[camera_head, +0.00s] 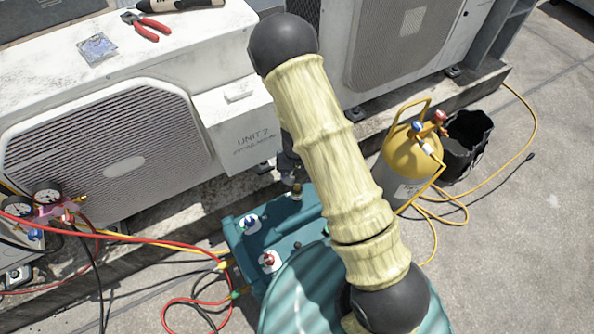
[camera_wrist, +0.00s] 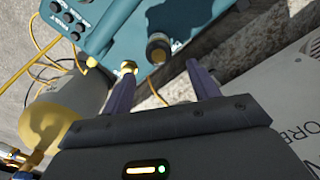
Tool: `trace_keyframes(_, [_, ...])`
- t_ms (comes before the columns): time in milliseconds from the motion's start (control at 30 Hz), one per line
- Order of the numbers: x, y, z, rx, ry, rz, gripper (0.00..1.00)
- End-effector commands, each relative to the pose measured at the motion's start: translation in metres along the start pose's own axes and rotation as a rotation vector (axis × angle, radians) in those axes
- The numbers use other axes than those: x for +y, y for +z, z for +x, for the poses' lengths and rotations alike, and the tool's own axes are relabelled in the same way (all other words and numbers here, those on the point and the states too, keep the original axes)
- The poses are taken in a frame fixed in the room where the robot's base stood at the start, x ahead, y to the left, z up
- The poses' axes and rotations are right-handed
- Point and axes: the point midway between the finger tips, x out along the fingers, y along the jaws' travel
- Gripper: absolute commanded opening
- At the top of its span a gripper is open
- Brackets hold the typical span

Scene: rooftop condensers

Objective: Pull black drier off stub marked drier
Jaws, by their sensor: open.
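In the wrist view, a dark round-ended cylinder (camera_wrist: 158,45), likely the black drier, stands at the edge of the teal machine (camera_wrist: 110,30). A brass fitting (camera_wrist: 128,67) is beside it, near my left fingertip. My gripper (camera_wrist: 161,70) is open, its two dark fingers apart with nothing between them. The cylinder appears just beyond the fingertips, and I see no contact. In the head view, the teal machine (camera_head: 240,262) stands below my arm, with a brass-topped fitting (camera_head: 297,190) at its back edge. My arm hides most of my gripper there. No drier marking is readable.
A yellow-topped grey cylinder (camera_head: 413,158) and a black bucket (camera_head: 467,143) stand at right. The UNIT 2 condenser (camera_head: 120,150) is behind, with red pliers (camera_head: 147,27) on top. Red, yellow and black hoses (camera_head: 130,240) cross the left side. Concrete at far right is mostly clear.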

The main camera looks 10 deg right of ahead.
Motion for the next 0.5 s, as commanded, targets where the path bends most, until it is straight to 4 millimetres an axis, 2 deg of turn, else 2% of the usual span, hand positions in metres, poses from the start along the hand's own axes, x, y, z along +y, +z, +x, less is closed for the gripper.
trace_keyframes(33, [0.001, 0.0, 0.013, -0.001, 0.001, 0.0, 0.6])
trace_keyframes(100, [0.0, 0.0, 0.025, -0.001, 0.0, 0.001, 0.6])
trace_keyframes(500, [0.0, 0.0, 0.084, 0.0, 0.0, 0.0, 0.6])
